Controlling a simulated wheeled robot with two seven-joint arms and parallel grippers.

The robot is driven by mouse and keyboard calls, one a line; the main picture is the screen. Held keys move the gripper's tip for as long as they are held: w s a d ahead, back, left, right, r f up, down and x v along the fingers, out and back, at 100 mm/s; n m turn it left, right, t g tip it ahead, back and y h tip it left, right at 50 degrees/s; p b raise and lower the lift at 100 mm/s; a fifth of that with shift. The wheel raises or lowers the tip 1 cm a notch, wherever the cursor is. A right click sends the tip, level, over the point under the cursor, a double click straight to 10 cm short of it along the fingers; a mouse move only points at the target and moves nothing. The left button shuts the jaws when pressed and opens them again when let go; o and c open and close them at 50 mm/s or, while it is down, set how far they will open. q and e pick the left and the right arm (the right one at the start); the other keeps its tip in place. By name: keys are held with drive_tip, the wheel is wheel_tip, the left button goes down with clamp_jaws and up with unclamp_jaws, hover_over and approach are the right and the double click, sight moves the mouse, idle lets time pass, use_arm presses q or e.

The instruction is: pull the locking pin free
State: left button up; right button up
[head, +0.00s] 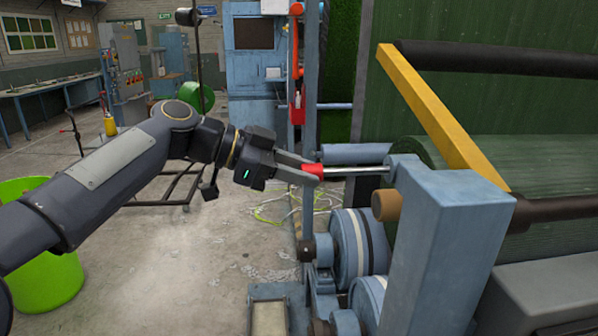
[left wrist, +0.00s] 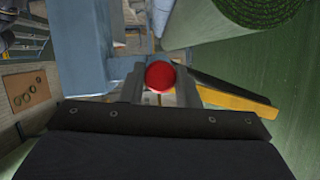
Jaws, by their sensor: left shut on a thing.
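The locking pin (head: 352,171) is a bright metal rod with a red end. Its red end (head: 313,170) is between the fingertips of my left gripper (head: 312,172), which is shut on it. In the left wrist view the red end (left wrist: 160,76) shows as a round knob between the fingers. The rod runs level to the right, to the top of the blue machine post (head: 440,235). How deep its far end sits there is hidden. My right gripper is in neither view.
A yellow bar (head: 425,110) slants above the green turf roll (head: 480,150). Blue rollers (head: 355,245) sit below the pin. A lime bin (head: 45,275) stands at the left. A wheeled frame (head: 180,190) stands behind my left arm. Concrete floor (head: 180,255) below the arm is mostly clear.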

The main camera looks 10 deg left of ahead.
use_arm(q)
drive_tip(key=shift+s+a, duration=0.2)
drive_tip(key=shift+a, duration=0.4)
drive_tip(key=shift+a+b, duration=0.2)
drive_tip(key=shift+b, duration=0.1)
drive_tip(key=shift+s+a+b, duration=0.25)
drive_tip(key=shift+s+a, duration=0.05)
drive_tip(key=shift+a, duration=0.45)
drive_tip(key=shift+s+a+b, duration=0.2)
drive_tip(key=shift+s+a, duration=0.05)
drive_tip(key=shift+a, duration=0.55)
drive_tip(key=shift+s+a+b, duration=0.25)
drive_tip(key=shift+s+a, duration=0.05)
drive_tip(key=shift+a, duration=0.45)
